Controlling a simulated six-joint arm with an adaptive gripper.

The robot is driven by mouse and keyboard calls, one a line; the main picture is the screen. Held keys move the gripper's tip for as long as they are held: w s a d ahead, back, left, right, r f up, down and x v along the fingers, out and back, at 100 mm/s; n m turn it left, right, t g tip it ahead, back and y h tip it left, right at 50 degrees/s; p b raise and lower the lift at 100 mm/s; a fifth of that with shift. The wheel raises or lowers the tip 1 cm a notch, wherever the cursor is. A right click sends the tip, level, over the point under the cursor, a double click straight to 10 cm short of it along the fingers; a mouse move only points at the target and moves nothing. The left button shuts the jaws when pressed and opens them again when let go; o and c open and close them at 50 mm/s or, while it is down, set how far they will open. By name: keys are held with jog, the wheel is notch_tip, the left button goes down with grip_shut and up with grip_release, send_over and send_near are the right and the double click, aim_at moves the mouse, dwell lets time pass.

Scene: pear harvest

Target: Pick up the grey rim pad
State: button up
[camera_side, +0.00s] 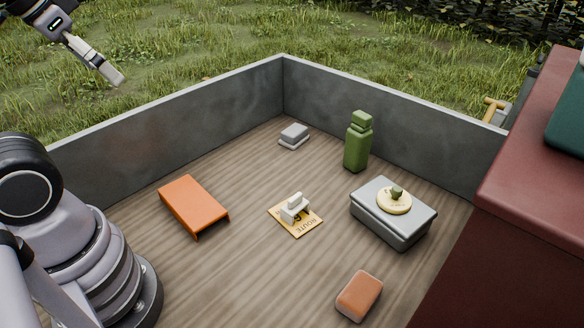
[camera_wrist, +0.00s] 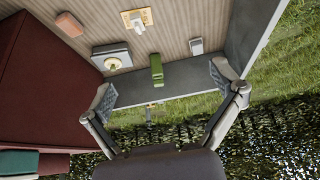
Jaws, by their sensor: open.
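A small grey block (camera_side: 294,134), which looks like the grey rim pad, lies on the wooden truck-bed floor near its back corner. It seems to have two stacked layers. In the wrist view it shows as a light grey block (camera_wrist: 196,45) near the grey wall. My gripper (camera_side: 118,76) is at the upper left of the side view, high up and far from the pad. In the wrist view its two fingers (camera_wrist: 163,87) are spread wide with nothing between them.
A green bottle (camera_side: 358,142) stands right of the pad. A grey box (camera_side: 378,222) carries a cream disc. A white clip (camera_side: 293,208) sits on a yellow card. An orange tray (camera_side: 193,204) and orange-brown block (camera_side: 359,296) lie nearer. Grey walls (camera_side: 190,120) and a red cabinet (camera_side: 530,200) border the floor.

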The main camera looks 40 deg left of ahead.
aim_at(291, 132)
jog(key=w+a+f+t, duration=0.1)
jog(key=w+f, duration=0.1)
jog(key=w, duration=0.7)
jog(key=w+a+f+n+t, duration=0.1)
jog(key=w+f, duration=0.2)
jog(key=w, duration=0.6)
jog(key=w+a+f+t, duration=0.1)
jog(key=w+a+f, duration=0.1)
jog(key=w, duration=0.8)
jog(key=w+a+f+t, duration=0.1)
jog(key=w+a+f, duration=0.1)
jog(key=f, duration=0.7)
jog(key=w+a+f+t+y, duration=0.1)
jog(key=w+a+f, duration=0.1)
jog(key=w+f, duration=0.3)
jog(key=w+a+f+n+t+y, duration=0.1)
jog(key=w+f, duration=0.3)
jog(key=f, duration=0.9)
jog(key=shift+w+a, duration=0.25)
jog(key=shift+a, duration=0.15)
jog(key=x, duration=0.8)
jog(key=shift+w+a+r, duration=0.1)
jog(key=shift+w, duration=0.1)
jog(key=shift+r+x, duration=0.15)
jog(key=shift+x, duration=1.1)
jog(key=shift+r+x, duration=0.15)
jog(key=shift+x, duration=1.15)
jog(key=shift+w, duration=0.2)
jog(key=c, duration=1.3)
